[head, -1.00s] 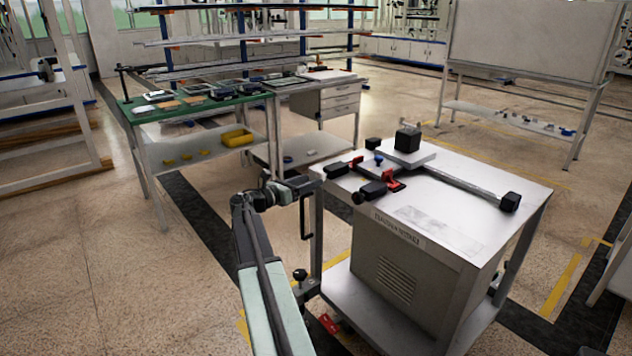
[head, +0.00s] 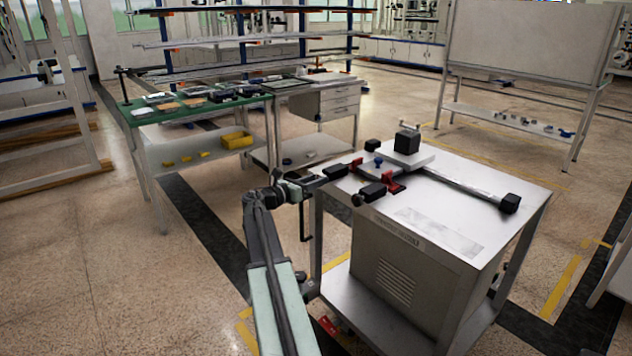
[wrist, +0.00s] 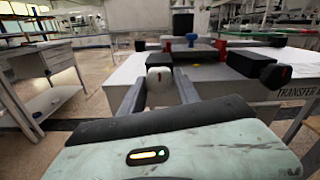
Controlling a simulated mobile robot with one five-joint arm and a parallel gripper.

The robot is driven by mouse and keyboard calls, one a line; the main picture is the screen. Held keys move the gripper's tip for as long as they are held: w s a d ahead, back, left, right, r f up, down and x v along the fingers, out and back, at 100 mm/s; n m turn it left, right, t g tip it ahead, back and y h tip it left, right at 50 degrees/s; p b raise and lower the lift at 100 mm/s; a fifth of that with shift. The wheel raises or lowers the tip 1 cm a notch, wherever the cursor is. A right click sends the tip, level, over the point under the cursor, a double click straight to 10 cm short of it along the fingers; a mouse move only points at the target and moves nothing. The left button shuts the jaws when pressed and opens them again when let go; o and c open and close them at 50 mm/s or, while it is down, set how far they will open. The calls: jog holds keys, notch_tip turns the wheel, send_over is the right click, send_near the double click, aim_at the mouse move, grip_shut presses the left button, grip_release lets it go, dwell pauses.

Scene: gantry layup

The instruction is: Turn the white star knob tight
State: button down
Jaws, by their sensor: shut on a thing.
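The white star knob (wrist: 159,80) shows in the wrist view as a pale round face with a small red mark, at the near left edge of the cart top. My gripper (wrist: 160,92) has one finger on each side of it and is shut on it. In the head view my gripper (head: 338,171) is at the left corner of the cart top, and the white knob cannot be made out there. The knob's far side and its stem are hidden.
The metal cart (head: 460,225) carries a clamp fixture with red parts, a blue knob (head: 378,160), a black knob (wrist: 275,75) and a black block (head: 407,142). A long bar (head: 460,185) lies across its top. A green-topped bench (head: 195,110) stands behind at left.

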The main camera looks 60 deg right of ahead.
jog(key=shift+m, duration=17.4)
jog(key=shift+a, duration=0.1)
jog(key=c, duration=0.9)
grip_release()
